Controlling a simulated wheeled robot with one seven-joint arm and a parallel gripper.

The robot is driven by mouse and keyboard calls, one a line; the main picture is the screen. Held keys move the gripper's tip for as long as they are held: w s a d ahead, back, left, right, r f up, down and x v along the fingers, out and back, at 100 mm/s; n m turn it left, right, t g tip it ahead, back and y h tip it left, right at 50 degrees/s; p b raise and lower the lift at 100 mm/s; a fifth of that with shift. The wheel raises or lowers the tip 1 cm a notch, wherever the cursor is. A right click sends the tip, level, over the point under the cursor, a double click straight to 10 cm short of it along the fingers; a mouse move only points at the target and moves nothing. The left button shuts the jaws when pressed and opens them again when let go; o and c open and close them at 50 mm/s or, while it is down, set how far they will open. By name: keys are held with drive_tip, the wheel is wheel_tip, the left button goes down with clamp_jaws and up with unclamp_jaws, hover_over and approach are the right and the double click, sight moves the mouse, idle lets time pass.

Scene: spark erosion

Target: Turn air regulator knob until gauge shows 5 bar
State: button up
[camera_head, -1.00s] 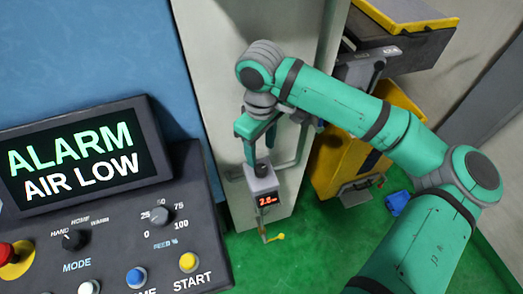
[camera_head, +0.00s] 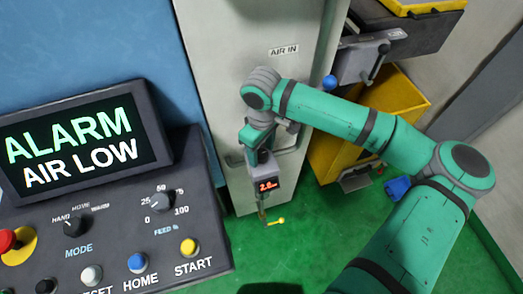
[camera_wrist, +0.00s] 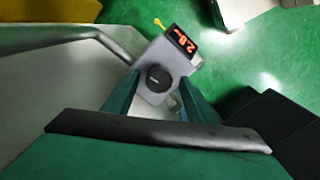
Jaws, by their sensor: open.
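The air regulator (camera_head: 263,167) is a small grey block with a red digital gauge, mounted low by the pale cabinet. In the wrist view the gauge (camera_wrist: 182,45) reads 2.8. The black round regulator knob (camera_wrist: 159,79) sits on top of the grey block, between and beyond my finger ends. My gripper (camera_wrist: 157,92) is open, with one green finger on each side of the knob; I cannot tell whether they touch it. In the head view my gripper (camera_head: 254,140) is just above the regulator, hiding the knob.
A control panel at left has a screen (camera_head: 75,145) reading "ALARM AIR LOW". An "AIR IN" label (camera_head: 284,50) is on the cabinet. A yellow valve handle (camera_head: 276,221) sits below the regulator. A grey pipe rail (camera_wrist: 75,36) runs close beside my gripper. A yellow bin (camera_head: 340,150) stands right.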

drive_tip(key=shift+f, duration=0.3)
drive_tip(key=shift+w, duration=0.1)
drive_tip(key=c, duration=1)
drive_tip(key=shift+c, duration=0.2)
drive_tip(key=m, duration=0.3)
drive_tip(key=shift+a, duration=0.1)
drive_tip(key=m, duration=0.3)
drive_tip(key=shift+m, duration=0.4)
drive_tip(key=m, duration=0.6)
